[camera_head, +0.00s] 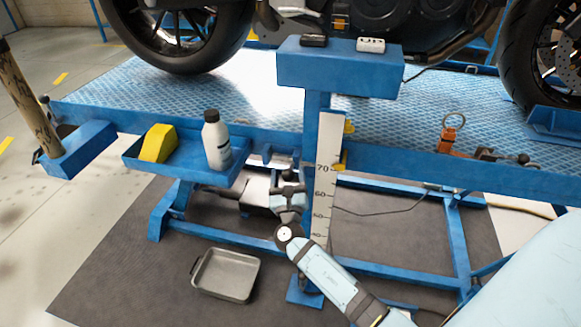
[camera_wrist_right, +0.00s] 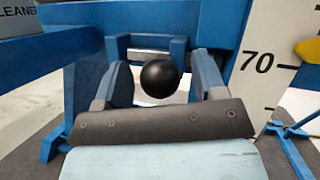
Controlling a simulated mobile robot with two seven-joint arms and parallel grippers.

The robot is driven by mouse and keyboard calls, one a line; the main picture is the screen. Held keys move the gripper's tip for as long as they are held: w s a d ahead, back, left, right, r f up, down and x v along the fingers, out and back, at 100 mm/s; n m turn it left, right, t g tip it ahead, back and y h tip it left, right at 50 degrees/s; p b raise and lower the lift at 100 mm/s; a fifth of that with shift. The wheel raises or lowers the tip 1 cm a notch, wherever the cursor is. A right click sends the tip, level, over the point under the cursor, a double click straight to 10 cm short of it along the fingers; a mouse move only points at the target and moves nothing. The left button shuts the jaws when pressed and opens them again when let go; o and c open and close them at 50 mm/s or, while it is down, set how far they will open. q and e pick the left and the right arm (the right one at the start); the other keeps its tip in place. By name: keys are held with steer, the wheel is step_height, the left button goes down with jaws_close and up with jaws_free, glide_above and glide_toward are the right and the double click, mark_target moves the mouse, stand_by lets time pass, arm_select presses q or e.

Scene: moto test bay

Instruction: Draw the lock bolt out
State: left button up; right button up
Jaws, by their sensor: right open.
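The lock bolt shows in the right wrist view as a round black knob (camera_wrist_right: 160,80), end-on, in front of a blue bracket with a bright metal bar (camera_wrist_right: 149,56). My right gripper (camera_wrist_right: 160,62) is open, with one finger on each side of the knob. Space shows between the knob and each finger, and I cannot tell whether the knob lies fully between the fingertips. In the head view my right gripper (camera_head: 288,180) is below the lift's edge, left of the scale post; the knob cannot be made out there. My left gripper is not in view.
A white scale (camera_head: 324,180) runs down the blue post close right of my gripper. A blue tray (camera_head: 185,172) with a yellow block (camera_head: 158,143) and a bottle (camera_head: 216,140) is to the left. A grey pan (camera_head: 225,275) lies on the dark mat. The lift deck (camera_head: 220,95) is above.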

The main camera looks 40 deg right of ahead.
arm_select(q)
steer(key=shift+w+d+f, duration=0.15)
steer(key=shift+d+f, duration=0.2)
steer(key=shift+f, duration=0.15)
arm_select(e)
steer(key=shift+w+d+r, duration=0.1)
steer(key=shift+w, duration=0.1)
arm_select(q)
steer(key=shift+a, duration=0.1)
arm_select(e)
steer(key=shift+c, duration=0.2)
